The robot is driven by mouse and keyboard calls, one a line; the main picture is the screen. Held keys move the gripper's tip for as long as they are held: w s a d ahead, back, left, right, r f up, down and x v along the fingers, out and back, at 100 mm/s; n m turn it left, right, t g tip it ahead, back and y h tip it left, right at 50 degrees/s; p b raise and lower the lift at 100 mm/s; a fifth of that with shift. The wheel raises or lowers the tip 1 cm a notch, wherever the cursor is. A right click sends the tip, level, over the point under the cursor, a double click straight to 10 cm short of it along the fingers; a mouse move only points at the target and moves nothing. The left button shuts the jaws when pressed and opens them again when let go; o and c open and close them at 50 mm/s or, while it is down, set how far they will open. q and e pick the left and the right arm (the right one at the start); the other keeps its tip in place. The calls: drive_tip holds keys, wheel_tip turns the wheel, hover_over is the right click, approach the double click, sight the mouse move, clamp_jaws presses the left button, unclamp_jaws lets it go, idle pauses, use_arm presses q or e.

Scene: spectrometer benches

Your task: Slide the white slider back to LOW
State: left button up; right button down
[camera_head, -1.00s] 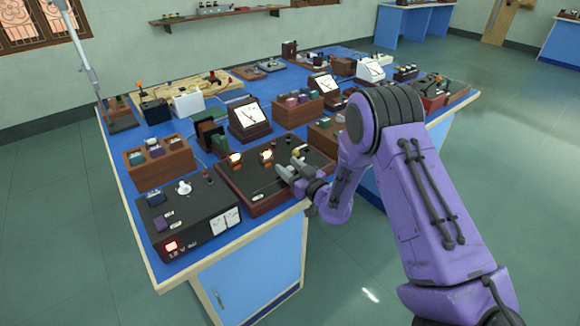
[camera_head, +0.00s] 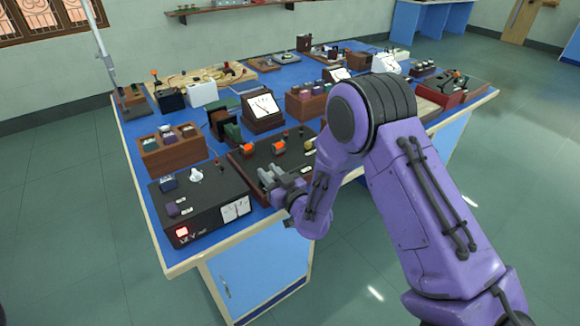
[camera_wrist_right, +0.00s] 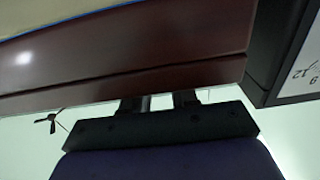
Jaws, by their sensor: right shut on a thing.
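The slider board is a dark panel with a reddish-brown wooden frame (camera_head: 238,160), at the near edge of the blue bench. My right gripper (camera_head: 267,176) is over its front left part, shut on the slider's small grip. The white slider itself is hidden behind the fingers, and its LOW mark cannot be read. Two orange lamps (camera_head: 247,149) stand on the board behind the gripper and look unlit. In the right wrist view, the fingers (camera_wrist_right: 158,103) reach past the board's brown side wall (camera_wrist_right: 125,55), and their tips are hidden. My left gripper is out of view.
A wooden box of blocks (camera_head: 172,155) and a white-faced meter (camera_head: 263,108) stand behind. The floor in front of the bench is clear.

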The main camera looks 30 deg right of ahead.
drive_tip(key=shift+a, duration=0.55)
drive_tip(key=c, duration=1.1)
unclamp_jaws()
drive_tip(key=shift+a, duration=0.1)
drive_tip(key=shift+o, duration=0.7)
drive_tip(key=shift+a, duration=0.1)
drive_tip(key=s+b, duration=0.3)
drive_tip(key=s, duration=0.7)
drive_tip(key=shift+s+d, duration=0.3)
drive_tip(key=shift+d, duration=0.15)
